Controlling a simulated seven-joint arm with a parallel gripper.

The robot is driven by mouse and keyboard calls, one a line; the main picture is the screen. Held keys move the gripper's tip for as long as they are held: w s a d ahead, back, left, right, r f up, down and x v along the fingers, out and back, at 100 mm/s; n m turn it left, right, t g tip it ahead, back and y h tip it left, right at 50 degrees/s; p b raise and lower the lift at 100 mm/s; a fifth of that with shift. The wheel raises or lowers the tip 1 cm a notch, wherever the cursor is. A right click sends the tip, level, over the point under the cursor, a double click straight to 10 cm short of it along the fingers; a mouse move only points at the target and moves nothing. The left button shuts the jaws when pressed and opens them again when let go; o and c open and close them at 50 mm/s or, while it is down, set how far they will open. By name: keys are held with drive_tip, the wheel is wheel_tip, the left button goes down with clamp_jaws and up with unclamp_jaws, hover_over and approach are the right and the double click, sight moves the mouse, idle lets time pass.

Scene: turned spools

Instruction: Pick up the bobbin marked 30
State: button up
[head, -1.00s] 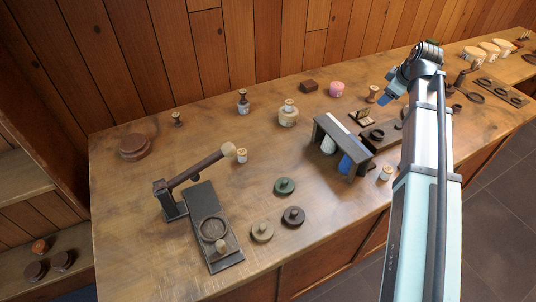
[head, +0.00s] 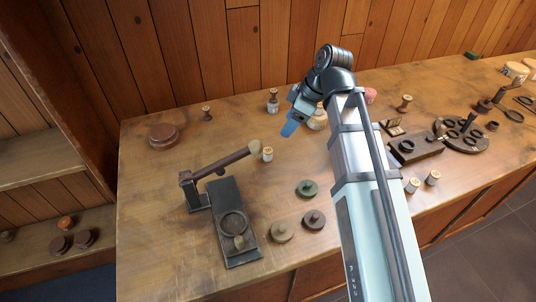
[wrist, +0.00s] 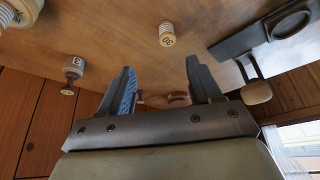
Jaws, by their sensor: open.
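A small pale bobbin (head: 267,154) stands upright on the bench by the knob of the lever press. It also shows in the wrist view (wrist: 167,36), where its dark number is upside down and may read 30, though I cannot be sure. Another labelled bobbin (head: 272,100) stands near the back wall and shows in the wrist view (wrist: 74,67); its mark is unclear. My gripper (head: 290,129) is open and empty above the bench, to the upper right of the pale bobbin. In the wrist view its spread fingers (wrist: 159,75) have that bobbin beyond them.
The lever press (head: 222,165) stands left of the bobbin. Green (head: 307,188), tan (head: 280,231) and dark (head: 314,219) discs lie in front. A cream jar (head: 318,121) is partly behind my gripper. Two pale bobbins (head: 412,185) (head: 433,177) stand right of my arm. The left bench is mostly clear.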

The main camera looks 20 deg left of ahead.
sight(268, 150)
drive_tip(key=x, duration=0.6)
drive_tip(key=s+x, duration=0.1)
drive_tip(key=x, duration=0.1)
drive_tip(key=shift+a+f, duration=0.25)
drive_tip(key=shift+a, duration=0.1)
drive_tip(key=shift+s+x, duration=0.2)
drive_tip(key=shift+x, duration=2.4)
drive_tip(key=shift+d, duration=0.15)
drive_tip(key=c, duration=1.1)
